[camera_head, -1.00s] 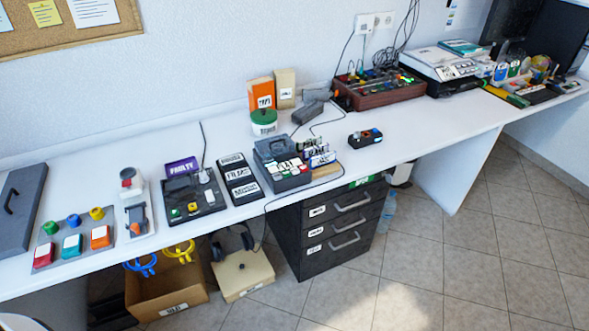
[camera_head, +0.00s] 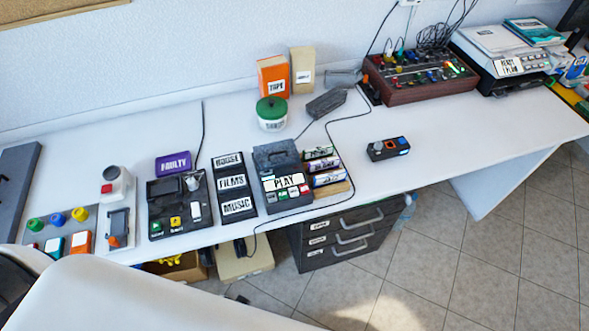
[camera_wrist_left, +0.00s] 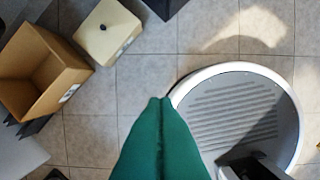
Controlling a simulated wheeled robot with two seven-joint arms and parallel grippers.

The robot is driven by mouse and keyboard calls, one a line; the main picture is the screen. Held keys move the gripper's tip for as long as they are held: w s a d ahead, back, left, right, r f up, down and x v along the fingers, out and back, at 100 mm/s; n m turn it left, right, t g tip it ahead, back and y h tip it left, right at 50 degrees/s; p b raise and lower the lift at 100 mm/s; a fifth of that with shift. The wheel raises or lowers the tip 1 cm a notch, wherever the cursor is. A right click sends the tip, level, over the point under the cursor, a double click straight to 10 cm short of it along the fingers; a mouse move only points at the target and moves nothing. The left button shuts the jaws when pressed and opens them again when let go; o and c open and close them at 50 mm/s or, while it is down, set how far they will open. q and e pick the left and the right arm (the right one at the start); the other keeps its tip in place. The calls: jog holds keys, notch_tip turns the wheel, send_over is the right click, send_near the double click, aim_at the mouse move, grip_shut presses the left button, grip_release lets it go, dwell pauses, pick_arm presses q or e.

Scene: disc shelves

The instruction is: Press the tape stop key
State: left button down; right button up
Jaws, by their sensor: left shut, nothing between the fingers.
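The grey tape player (camera_head: 276,156) stands on the white desk with a white PLAY label (camera_head: 287,182) on it. A row of small coloured keys (camera_head: 287,195) runs along its front edge; their markings are too small to read, so I cannot tell which is stop. My left gripper (camera_wrist_left: 160,101) shows in the left wrist view as two green fingers pressed together, empty, above the tiled floor and away from the desk top. In the head view my white arm covers the lower left and its fingertips are hidden. My right gripper is in neither view.
Cartridges (camera_head: 325,165) in a rack stand right of the player, the HOUSE, FILMS and MUSIC panel (camera_head: 234,184) left. A black cable crosses in front. A small dark box (camera_head: 388,148) sits farther right. A cardboard box (camera_wrist_left: 42,70) is on the floor.

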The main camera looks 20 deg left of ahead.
pick_arm(q)
jog(key=w+d+r+t+p, duration=0.1)
jog(key=w+r+p, duration=0.2)
jog(key=r, duration=0.8)
jog(key=w+r+p, duration=0.3)
jog(key=w+r, duration=0.1)
jog(key=r, duration=0.6)
notch_tip(320, 180, up, 16)
jog(key=m+t+h+p, duration=0.3)
jog(key=m+h+p, duration=0.3)
jog(key=m, duration=1.1)
send_over(294, 192)
jog(key=a+b, duration=0.1)
jog(key=b, duration=0.1)
jog(key=shift+s+a+f+h, duration=0.1)
jog(key=shift+s+h, duration=0.25)
jog(key=shift+h, duration=0.05)
jog(key=shift+f, duration=0.1)
notch_tip(294, 192, down, 8)
jog(key=b, duration=0.5)
jog(key=shift+f+b, duration=0.35)
jog(key=shift+b, duration=0.3)
